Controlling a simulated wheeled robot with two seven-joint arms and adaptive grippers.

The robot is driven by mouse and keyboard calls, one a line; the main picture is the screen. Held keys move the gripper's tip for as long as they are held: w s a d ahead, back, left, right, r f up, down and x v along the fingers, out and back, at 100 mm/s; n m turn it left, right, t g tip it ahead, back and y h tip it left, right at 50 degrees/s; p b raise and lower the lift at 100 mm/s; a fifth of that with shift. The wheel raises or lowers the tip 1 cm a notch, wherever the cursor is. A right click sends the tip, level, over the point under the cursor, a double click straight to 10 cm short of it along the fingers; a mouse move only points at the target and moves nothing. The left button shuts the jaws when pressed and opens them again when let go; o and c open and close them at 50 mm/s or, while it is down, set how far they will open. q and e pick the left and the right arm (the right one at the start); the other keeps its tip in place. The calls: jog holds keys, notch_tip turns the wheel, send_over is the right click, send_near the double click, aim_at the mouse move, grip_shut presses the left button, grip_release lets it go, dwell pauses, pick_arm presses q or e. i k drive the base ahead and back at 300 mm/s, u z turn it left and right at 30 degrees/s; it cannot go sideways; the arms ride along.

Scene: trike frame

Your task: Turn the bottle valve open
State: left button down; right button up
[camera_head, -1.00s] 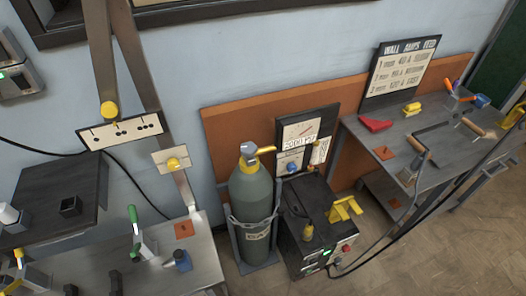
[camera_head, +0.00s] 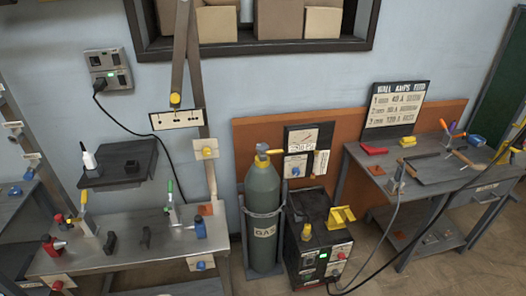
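The handle lies roughly level; I cannot tell from this distance whether the valve is open or closed. Neither of my grippers is in view.
A black welding machine (camera_head: 318,250) stands right of the bottle. A workbench (camera_head: 150,232) with clamps stands at the left. A tool table (camera_head: 415,185) is at the right.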

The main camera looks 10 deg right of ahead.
aim_at(262, 147)
jog(key=u, duration=0.55)
jog(key=i, duration=0.5)
jog(key=u, duration=0.55)
jog(key=i, duration=0.7)
jog(key=z, duration=0.3)
